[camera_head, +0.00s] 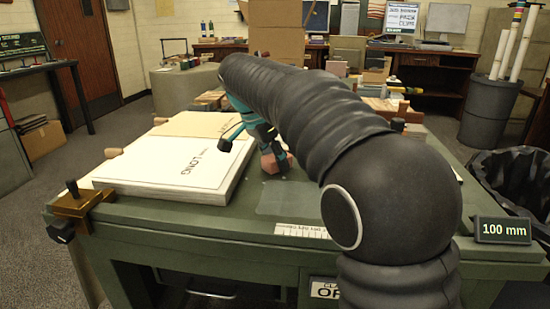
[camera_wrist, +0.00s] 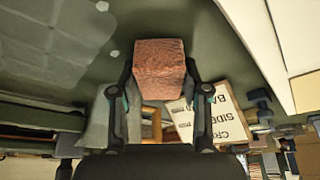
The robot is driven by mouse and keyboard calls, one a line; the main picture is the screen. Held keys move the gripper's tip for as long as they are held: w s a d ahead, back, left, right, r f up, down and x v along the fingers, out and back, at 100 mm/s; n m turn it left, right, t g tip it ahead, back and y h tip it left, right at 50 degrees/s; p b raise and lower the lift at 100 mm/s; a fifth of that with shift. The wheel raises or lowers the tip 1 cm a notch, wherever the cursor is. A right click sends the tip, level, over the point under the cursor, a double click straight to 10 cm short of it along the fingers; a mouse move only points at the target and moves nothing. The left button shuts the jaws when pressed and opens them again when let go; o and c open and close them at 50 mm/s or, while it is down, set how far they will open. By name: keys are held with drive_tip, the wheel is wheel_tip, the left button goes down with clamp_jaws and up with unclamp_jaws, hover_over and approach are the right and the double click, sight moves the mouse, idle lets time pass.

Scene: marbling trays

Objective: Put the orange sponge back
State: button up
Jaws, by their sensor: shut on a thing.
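The orange sponge shows in the wrist view as a reddish-orange, rough-textured block (camera_wrist: 159,62) between my two fingers. My gripper (camera_wrist: 158,82) is shut on it, one finger on each side. In the head view my gripper (camera_head: 266,146) is over the green table, just right of the paper stack, with the pinkish-orange sponge (camera_head: 275,161) at its tip. I cannot tell whether the sponge touches the tabletop. My dark arm hides much of the table's right side.
A thick paper stack (camera_head: 165,183) marked "LONG" covers the left of the green table (camera_head: 180,222). A brass clamp (camera_head: 82,203) sits at the left corner. A ruler (camera_head: 300,231) lies near the front edge. A "100 mm" display (camera_head: 503,230) stands at right, near a lined bin (camera_head: 510,175).

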drive_tip(key=o, duration=0.8)
drive_tip(key=p+v, duration=0.2)
drive_tip(key=v, duration=1)
drive_tip(key=shift+r, duration=0.2)
drive_tip(key=shift+w, duration=0.1)
